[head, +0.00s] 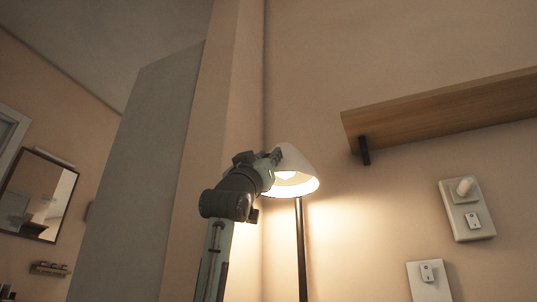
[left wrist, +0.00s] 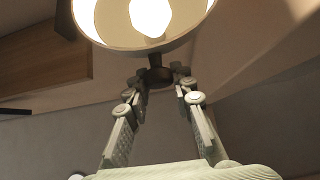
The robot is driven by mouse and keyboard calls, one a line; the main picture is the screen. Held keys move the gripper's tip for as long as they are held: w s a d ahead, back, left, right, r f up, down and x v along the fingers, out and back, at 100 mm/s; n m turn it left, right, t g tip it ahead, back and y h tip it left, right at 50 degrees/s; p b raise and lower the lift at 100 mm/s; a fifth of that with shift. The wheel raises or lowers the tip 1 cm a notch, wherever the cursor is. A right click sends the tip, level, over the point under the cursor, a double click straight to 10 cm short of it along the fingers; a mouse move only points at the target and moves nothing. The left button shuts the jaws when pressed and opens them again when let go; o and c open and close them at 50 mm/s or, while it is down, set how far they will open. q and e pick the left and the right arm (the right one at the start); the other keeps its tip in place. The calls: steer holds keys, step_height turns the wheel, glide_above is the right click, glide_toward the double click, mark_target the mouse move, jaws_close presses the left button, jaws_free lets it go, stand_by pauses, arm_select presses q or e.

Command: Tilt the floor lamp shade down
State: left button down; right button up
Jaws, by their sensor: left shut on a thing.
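The floor lamp has a white cone shade (head: 297,174) with its lit opening facing mostly down, slightly toward me. Its dark pole (head: 301,245) stands below. My left gripper (head: 276,155) is at the left side of the shade, its fingertips partly hidden against it. In the left wrist view, the shade's rim (left wrist: 98,35) and glowing bulb (left wrist: 151,15) fill the top. There my left gripper (left wrist: 160,76) is shut on a small dark fitting (left wrist: 155,72) of the lamp beside the rim. My right gripper is not in view.
A wooden shelf (head: 440,107) with a dark bracket (head: 364,151) juts from the wall right of the lamp. Wall plates (head: 467,210) sit lower right. A wall corner is close behind the lamp. A mirror (head: 38,195) hangs far left.

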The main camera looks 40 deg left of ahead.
arm_select(q)
steer(key=shift+d+f+h, duration=0.2)
steer(key=shift+f+h, duration=0.1)
steer(key=shift+f, duration=0.15)
steer(key=c, duration=1.3)
jaws_free()
steer(key=shift+a, duration=0.15)
steer(key=shift+r, duration=0.1)
steer(key=v, duration=1.2)
